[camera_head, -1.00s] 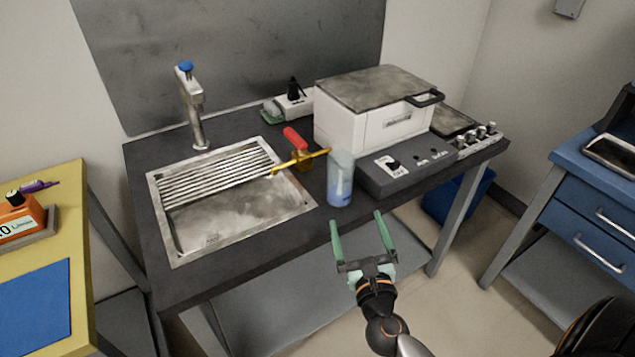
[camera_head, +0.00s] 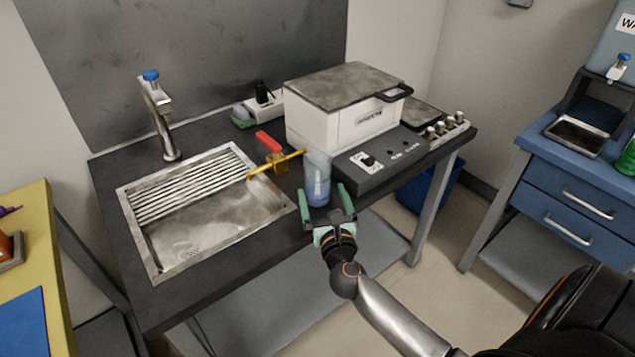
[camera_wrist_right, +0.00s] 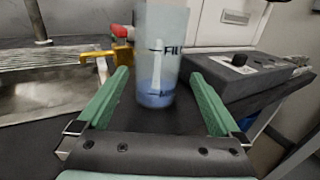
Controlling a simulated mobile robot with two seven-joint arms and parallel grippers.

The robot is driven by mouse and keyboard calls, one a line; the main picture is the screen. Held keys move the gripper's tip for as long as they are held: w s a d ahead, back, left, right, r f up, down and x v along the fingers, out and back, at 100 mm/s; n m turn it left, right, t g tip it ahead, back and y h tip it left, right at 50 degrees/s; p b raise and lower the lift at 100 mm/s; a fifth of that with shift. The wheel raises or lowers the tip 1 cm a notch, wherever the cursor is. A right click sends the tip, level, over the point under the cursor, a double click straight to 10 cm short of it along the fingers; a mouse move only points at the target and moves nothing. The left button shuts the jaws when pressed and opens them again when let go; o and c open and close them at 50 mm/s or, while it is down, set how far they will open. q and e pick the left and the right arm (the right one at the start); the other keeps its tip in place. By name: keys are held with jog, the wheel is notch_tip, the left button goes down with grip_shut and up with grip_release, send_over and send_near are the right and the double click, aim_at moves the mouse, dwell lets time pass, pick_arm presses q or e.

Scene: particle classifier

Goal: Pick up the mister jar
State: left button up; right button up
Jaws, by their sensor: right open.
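The mister jar (camera_head: 317,180) is a clear, upright cylinder with blue liquid low inside and a pale tube. It stands on the dark worktop (camera_head: 230,258), right of the sink and in front of the white machine. My right gripper (camera_head: 326,190) is open at the near edge of the worktop, its green fingers pointing at the jar. In the right wrist view the jar (camera_wrist_right: 160,60) stands between and beyond the two green fingertips, with a gap on each side. Fill markings show on it, and its top is cut off there. My left gripper is not in view.
A metal sink (camera_head: 200,230) with a tap (camera_head: 160,115) is at the left. A yellow valve with a red handle (camera_head: 270,150) stands close behind the jar. The white machine (camera_head: 345,115) and its grey control base (camera_head: 375,165) are right of it. A blue drawer bench (camera_head: 570,190) stands at the right.

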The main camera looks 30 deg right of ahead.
aim_at(320, 185)
jog(key=x, duration=0.4)
jog(key=shift+w+a+r, duration=0.1)
jog(key=shift+w+a, duration=0.05)
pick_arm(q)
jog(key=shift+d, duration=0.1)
pick_arm(e)
jog(key=c, duration=1.5)
jog(key=shift+o, duration=0.2)
jog(key=shift+r, duration=0.15)
jog(key=shift+r+p, duration=0.6)
jog(key=shift+r, duration=0.4)
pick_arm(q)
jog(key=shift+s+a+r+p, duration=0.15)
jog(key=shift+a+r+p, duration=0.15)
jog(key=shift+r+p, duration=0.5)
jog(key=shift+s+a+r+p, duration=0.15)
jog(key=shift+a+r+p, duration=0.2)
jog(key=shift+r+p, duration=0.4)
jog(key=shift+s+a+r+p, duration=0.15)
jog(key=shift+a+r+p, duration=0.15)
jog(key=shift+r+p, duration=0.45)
pick_arm(e)
jog(key=s+r, duration=1)
jog(key=s, duration=0.4)
jog(key=shift+r, duration=0.35)
